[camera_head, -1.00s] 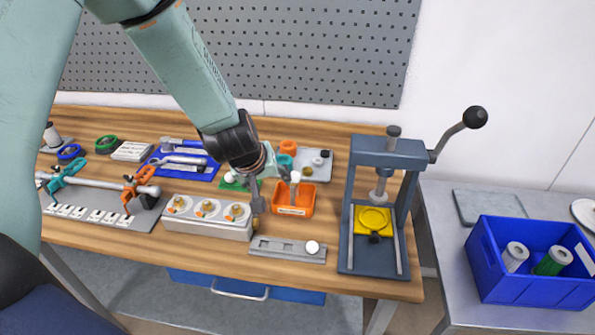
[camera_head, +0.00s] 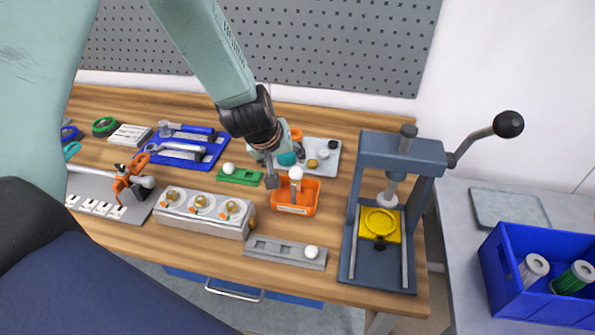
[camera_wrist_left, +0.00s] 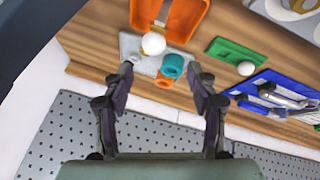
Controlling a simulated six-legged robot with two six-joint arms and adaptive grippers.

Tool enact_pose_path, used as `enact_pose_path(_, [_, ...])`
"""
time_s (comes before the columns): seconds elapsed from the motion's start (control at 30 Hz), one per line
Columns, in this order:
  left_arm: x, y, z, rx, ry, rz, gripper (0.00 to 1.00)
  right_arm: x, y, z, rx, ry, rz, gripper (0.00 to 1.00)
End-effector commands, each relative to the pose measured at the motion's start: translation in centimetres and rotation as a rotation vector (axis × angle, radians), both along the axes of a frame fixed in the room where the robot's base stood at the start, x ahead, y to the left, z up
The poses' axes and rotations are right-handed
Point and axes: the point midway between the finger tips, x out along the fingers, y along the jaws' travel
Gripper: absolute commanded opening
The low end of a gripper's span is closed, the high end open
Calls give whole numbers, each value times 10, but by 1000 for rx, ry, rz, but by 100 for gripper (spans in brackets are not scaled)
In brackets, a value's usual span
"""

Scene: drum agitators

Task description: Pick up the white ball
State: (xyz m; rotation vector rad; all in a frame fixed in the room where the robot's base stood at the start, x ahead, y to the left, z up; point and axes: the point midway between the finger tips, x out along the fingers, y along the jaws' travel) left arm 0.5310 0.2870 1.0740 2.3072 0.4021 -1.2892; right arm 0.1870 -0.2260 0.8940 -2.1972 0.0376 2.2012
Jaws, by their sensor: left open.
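Three white balls show. One white ball (camera_head: 296,174) tops a thin grey stem at the orange bin (camera_head: 274,207); it also shows in the left wrist view (camera_wrist_left: 153,43), ahead of the fingers. A second white ball (camera_head: 229,169) sits on the green tray (camera_head: 241,178). A third white ball (camera_head: 311,252) sits at the right end of the grey slotted bar (camera_head: 283,254). My left gripper (camera_head: 282,177) is open and empty, close to the ball at the bin. In the wrist view its fingers (camera_wrist_left: 162,78) are spread. My right gripper is not in view.
A press (camera_head: 402,155) with a lever stands on the right of the bench. A grey tray (camera_head: 328,165) with small parts lies behind the bin. A switch box (camera_head: 200,222) is at front left. A blue tray (camera_head: 205,157) holds tools. A blue crate (camera_head: 520,312) stands far right.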

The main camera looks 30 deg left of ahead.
Motion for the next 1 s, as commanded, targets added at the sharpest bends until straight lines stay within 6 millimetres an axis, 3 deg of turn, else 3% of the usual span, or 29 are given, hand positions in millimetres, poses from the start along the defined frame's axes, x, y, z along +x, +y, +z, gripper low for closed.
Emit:
enact_pose_path(0.5, [30, -10, -57, 1, 1, -2, 58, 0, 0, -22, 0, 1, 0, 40])
enact_pose_path(0.8, [34, -10, -58, 1, 0, -1, 57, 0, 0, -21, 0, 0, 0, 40])
enact_pose_path(1.0, [34, -10, -58, 1, 0, -1, 40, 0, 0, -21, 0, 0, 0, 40])
